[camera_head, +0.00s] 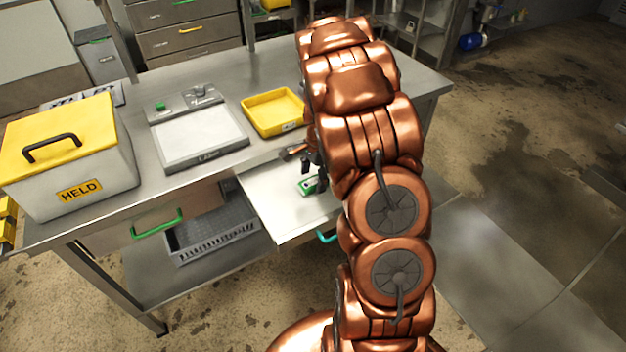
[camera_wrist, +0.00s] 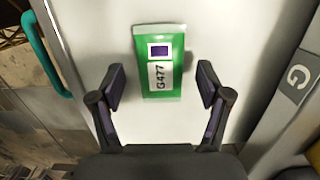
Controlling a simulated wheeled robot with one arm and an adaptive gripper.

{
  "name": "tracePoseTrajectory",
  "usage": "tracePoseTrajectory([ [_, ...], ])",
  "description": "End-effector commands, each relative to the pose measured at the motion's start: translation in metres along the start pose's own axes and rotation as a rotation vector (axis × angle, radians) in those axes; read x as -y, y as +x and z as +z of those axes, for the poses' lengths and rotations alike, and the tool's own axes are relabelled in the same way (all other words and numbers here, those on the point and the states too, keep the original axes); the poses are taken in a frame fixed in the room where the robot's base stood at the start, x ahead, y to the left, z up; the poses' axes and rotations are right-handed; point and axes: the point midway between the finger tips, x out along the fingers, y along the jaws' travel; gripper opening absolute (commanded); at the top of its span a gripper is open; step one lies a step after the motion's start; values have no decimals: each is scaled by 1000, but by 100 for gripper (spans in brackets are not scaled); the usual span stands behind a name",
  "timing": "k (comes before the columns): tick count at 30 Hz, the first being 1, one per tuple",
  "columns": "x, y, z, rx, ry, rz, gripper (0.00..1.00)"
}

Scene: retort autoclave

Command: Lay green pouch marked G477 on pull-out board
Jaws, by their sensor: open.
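The green pouch marked G477 (camera_wrist: 146,85) lies flat on a pale board in the wrist view, its label readable and turned sideways. It also shows in the head view (camera_head: 308,185), partly hidden by my gripper. The pull-out board (camera_head: 275,208) sticks out from the front of the steel table and has a teal handle (camera_wrist: 45,58). My gripper (camera_wrist: 160,82) is open, with one finger on each side of the pouch and a gap to both. I cannot tell its exact height above the board.
A yellow-lidded box marked HELD (camera_head: 72,160) stands at the table's left. A flat scale-like device (camera_head: 198,137) and a yellow tray (camera_head: 274,112) stand behind the board. A drawer with a green handle (camera_head: 158,224) and a grey basket (camera_head: 210,235) are below the tabletop.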

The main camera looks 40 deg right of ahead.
Motion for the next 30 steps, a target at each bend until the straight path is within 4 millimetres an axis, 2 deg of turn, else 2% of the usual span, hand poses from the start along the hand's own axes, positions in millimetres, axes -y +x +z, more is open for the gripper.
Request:
tracePoseTrajectory([
  [4,1,-19,-2,-5,0,-6,77],
  [9,2,-54,-2,-5,0,-8,77],
  [16,2,-92,-2,-5,-1,-7,77],
  [21,0,-108,-1,-3,1,-3,77],
  [27,0,-113,0,-3,-4,-1,77],
  [30,-6,-117,9,-7,-37,3,77],
])
